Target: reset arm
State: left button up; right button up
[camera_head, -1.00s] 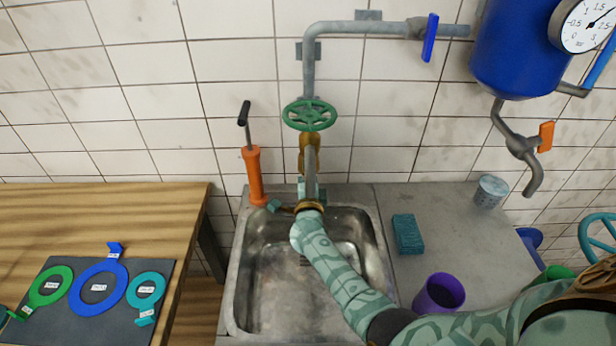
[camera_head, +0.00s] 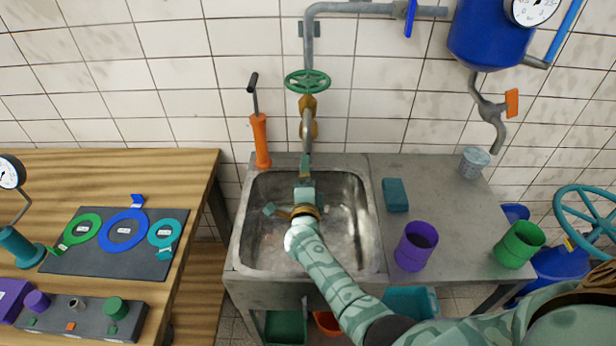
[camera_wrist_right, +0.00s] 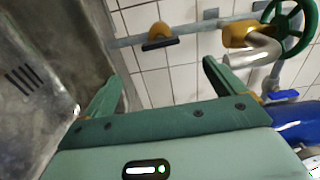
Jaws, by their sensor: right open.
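My right arm comes in from the lower right in the head view. My right gripper (camera_head: 287,187) is over the metal sink (camera_head: 348,255), below and in front of the tap. Its jaws are open and nothing shows between them. In the right wrist view the two green fingers (camera_wrist_right: 160,80) stand apart, with tiled wall, pipe and tap beyond. The green tap wheel (camera_head: 307,82) also shows at the upper right of the wrist view (camera_wrist_right: 284,28). The gripper is apart from the wheel. My left gripper is not in view.
An orange pump-like tool (camera_head: 261,140) stands at the sink's back left. A blue sponge (camera_head: 396,195), purple cup (camera_head: 416,246), green cup (camera_head: 519,244) and grey cup (camera_head: 473,162) are on the counter to the right. A wooden table (camera_head: 120,180) with a dark mat stands left.

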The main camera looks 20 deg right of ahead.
jog(key=s+a+f+n+g+y, duration=0.1)
jog(key=s+a+n+g+y, duration=0.3)
jog(key=s+n, duration=0.6)
jog(key=s+a+f+n+y, duration=0.15)
jog(key=s+n+y, duration=0.4)
jog(key=n, duration=0.75)
jog(key=s+d+r+n+g+h, duration=0.25)
jog(key=s+d+n, duration=0.2)
jog(key=s, duration=0.35)
jog(key=s+d+r+n+g+h, duration=0.25)
jog(key=s+d+h, duration=0.2)
jog(key=s, duration=0.45)
jog(key=s+a+f+g+y+p, duration=0.1)
jog(key=s+a+f+g+y, duration=0.1)
jog(key=f, duration=1)
jog(key=s+a+f+g+y, duration=0.1)
jog(key=s+a+f+y, duration=0.1)
jog(key=f, duration=1)
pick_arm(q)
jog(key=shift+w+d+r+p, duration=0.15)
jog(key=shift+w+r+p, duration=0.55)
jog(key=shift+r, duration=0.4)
pick_arm(e)
jog(key=s+f+m+g+y, duration=0.1)
jog(key=s+f+m+g, duration=0.2)
jog(key=s+f, duration=1.2)
jog(key=s, duration=0.4)
jog(key=shift+d+f, duration=0.15)
jog(key=shift+f, duration=0.05)
